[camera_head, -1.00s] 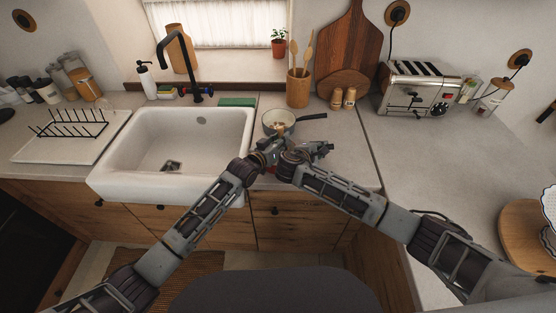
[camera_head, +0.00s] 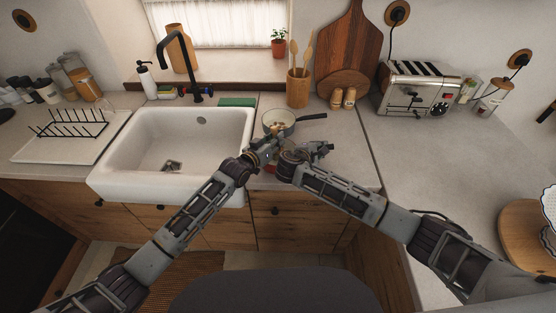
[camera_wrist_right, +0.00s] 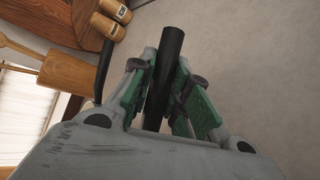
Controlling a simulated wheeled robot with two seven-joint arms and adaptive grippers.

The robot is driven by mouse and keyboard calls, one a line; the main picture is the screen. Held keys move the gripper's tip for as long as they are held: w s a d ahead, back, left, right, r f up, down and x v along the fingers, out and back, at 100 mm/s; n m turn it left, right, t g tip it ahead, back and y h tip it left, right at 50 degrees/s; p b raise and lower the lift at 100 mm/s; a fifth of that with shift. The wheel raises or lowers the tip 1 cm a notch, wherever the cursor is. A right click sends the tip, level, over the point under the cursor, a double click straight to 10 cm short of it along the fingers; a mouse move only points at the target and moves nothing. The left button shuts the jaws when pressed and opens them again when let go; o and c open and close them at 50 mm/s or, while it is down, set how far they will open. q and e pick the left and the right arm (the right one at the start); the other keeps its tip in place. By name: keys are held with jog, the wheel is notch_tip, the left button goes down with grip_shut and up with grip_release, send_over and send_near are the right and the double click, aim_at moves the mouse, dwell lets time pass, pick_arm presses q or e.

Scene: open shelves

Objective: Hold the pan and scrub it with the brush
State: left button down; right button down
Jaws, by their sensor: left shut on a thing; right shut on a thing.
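The pan (camera_head: 268,117) is small and pale with a long black handle (camera_head: 313,116) pointing right. It is at the counter edge, right of the sink; a brownish patch shows inside it. My left gripper (camera_head: 272,140) is shut at the pan's near side, apparently on its rim; the exact contact is too small to see. My right gripper (camera_head: 322,149) is in front of the pan's handle, not on it. In the right wrist view its green-padded fingers are shut on a dark round rod (camera_wrist_right: 166,70), apparently the brush's handle. The brush head is hidden or unclear.
The white sink (camera_head: 120,170) is left of the pan. A spoon holder (camera_head: 298,92), two wooden shakers (camera_head: 343,98) and a cutting board (camera_head: 348,45) stand behind. A toaster (camera_head: 420,90) is at the back right. The right counter (camera_head: 425,165) is mostly clear.

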aim_at(282, 148)
pick_arm(q)
jog(key=shift+a, duration=0.2)
dwell(0.3)
jog(key=shift+s, duration=0.1)
jog(key=shift+v, duration=1.1)
jog(key=shift+s+d+f, duration=0.15)
jog(key=shift+s+f, duration=0.05)
jog(key=shift+s+d+f, duration=0.1)
jog(key=shift+s+d, duration=0.15)
jog(key=shift+s, duration=0.2)
jog(key=shift+s+d+f, duration=0.1)
jog(key=shift+s+d, duration=0.15)
jog(key=shift+s, duration=0.25)
jog(key=shift+d, duration=0.2)
jog(key=shift+d+r, duration=0.1)
jog(key=shift+d, duration=0.95)
jog(key=shift+d, duration=0.1)
